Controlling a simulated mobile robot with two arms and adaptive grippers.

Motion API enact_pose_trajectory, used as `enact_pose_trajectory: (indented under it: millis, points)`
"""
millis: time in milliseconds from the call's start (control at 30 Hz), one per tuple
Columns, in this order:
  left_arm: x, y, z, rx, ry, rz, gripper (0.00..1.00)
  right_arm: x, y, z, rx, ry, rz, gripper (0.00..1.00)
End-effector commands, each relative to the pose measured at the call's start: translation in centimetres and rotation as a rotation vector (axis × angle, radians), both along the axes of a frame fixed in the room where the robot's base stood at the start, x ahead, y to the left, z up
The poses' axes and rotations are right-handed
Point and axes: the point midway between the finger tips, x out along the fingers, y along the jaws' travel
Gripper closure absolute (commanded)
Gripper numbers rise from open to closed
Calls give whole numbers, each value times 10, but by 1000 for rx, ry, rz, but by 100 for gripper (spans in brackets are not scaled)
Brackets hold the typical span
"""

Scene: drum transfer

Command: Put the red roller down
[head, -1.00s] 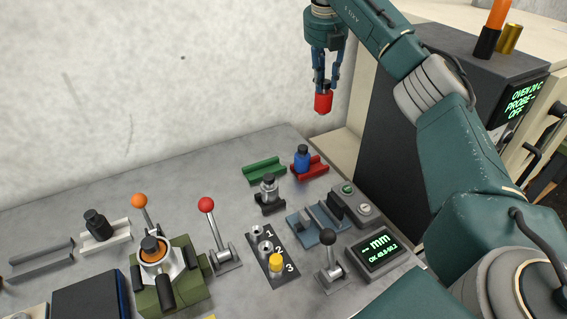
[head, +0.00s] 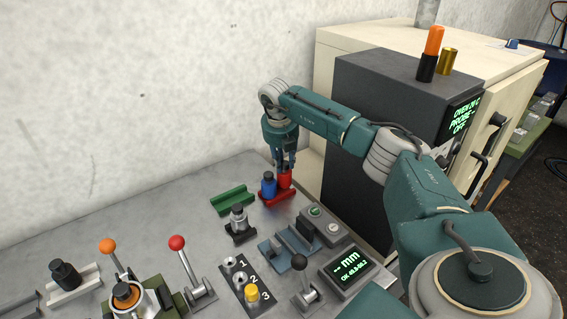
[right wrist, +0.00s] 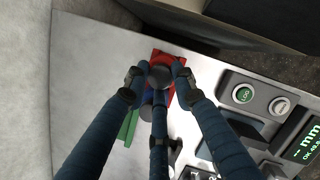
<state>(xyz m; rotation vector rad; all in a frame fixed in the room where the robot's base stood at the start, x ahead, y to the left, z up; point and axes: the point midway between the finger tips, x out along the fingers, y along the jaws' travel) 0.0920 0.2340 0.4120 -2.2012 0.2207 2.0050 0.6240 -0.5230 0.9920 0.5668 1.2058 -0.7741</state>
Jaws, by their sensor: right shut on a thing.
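The red roller (head: 285,179) is upright at the red cradle (head: 277,197), right beside the blue roller (head: 268,186). My right gripper (head: 284,166) comes down from above and is shut on the red roller's dark top. In the right wrist view its fingers (right wrist: 160,80) close around the dark knob, with the red cradle (right wrist: 166,57) beneath. I cannot tell whether the roller fully rests on the cradle. The blue roller (right wrist: 149,98) is partly hidden behind a finger there. My left gripper is not in view.
An empty green cradle (head: 233,200) lies to the left. A black-and-silver piece (head: 238,222), a button box (head: 322,226) and a mm display (head: 346,266) stand nearer. The dark oven (head: 385,130) rises close on the right. The table behind the green cradle is clear.

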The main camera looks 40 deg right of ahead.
Motion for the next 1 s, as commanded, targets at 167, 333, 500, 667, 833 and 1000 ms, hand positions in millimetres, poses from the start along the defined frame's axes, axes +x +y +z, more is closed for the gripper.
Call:
enact_pose_trajectory:
  millis: [167,333,500,667,833,1000]
  points:
    - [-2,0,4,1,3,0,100,0,0,-12,-1,-2,0,100]
    - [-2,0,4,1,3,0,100,1,0,-13,0,-3,0,100]
    - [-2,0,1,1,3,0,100,1,0,-17,0,-3,1,100]
    - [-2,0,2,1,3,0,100,0,0,-16,0,0,0,67]
    - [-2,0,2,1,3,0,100,0,0,-15,1,-1,0,67]
    - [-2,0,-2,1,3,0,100,0,3,-3,1,-4,1,67]
